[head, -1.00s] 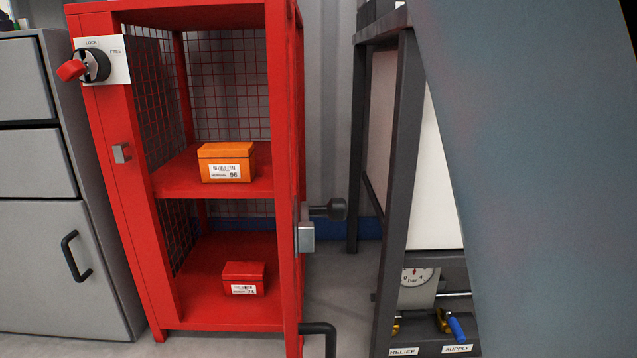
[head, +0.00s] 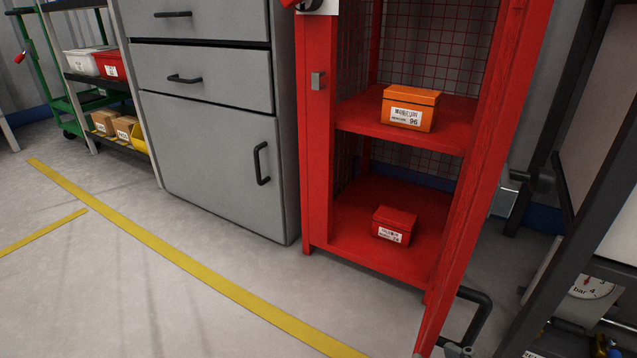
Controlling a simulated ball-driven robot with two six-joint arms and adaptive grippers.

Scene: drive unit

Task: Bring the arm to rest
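Neither of my grippers shows in the head view, and no part of my arms is clearly in the picture. The red cabinet (head: 318,130) stands right of centre with its front open. An orange box (head: 411,108) with a white label marked 96 sits on its upper shelf. A smaller red box (head: 394,225) with a white label sits on its lower shelf. The lock switch (head: 311,5) at the cabinet's upper left is cut off by the top edge.
A grey drawer cabinet (head: 205,150) stands left of the red cabinet, with its drawers and door shut. A shelf rack with bins (head: 105,65) is at the far left. A gauge (head: 592,287) and dark frame are at the right. Floor with yellow lines (head: 190,268) is clear in front.

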